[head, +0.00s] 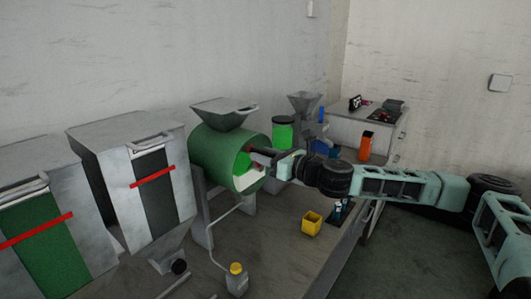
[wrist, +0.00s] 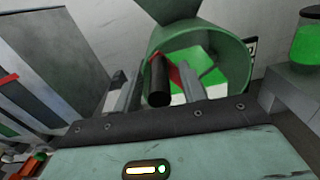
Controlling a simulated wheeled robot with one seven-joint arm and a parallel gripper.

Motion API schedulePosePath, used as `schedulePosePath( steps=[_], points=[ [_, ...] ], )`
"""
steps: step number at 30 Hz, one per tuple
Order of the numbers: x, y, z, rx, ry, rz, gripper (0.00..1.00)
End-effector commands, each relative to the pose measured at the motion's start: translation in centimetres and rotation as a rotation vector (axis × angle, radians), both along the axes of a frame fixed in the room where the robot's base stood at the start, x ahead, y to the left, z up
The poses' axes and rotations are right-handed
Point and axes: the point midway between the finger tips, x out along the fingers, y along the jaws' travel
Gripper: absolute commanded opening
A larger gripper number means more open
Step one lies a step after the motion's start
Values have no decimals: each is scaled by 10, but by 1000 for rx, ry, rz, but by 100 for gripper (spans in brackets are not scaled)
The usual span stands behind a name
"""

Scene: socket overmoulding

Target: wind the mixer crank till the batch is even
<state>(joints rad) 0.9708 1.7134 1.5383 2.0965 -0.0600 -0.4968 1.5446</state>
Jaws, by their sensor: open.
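The mixer is a green drum (head: 222,152) lying on its side, its open end facing my arm. It also shows in the wrist view (wrist: 243,68). Inside, the batch shows as separate bright green (wrist: 212,60) and white (wrist: 222,88) patches. The crank has a red arm (wrist: 175,69) and a black handle (wrist: 158,82). My gripper (head: 264,157) is at the drum's open end. In the wrist view its two grey fingers stand apart on either side of the handle, with a gap visible at least on the left. The fingers partly hide the crank.
A grey hopper (head: 222,112) sits on top of the drum. Two large bins with red bars stand at left. A green jar (head: 283,132) is behind the drum. A yellow box (head: 312,223) and a yellow-capped bottle (head: 236,279) stand on the bench, with bare surface between them.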

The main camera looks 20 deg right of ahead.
Motion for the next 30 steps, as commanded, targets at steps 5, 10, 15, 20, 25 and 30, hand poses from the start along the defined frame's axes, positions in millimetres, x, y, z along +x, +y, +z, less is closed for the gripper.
schedulePosePath(
  steps=[5,10,15,20,25,30],
  points=[
    [0,0,0,0,0,0,41],
    [0,0,0,0,0,0,11],
    [0,0,0,1,1,0,0],
    [1,-1,0,13,9,0,0],
    [4,-6,3,61,45,-3,0],
    [10,-13,8,153,109,-3,0]
  ],
)
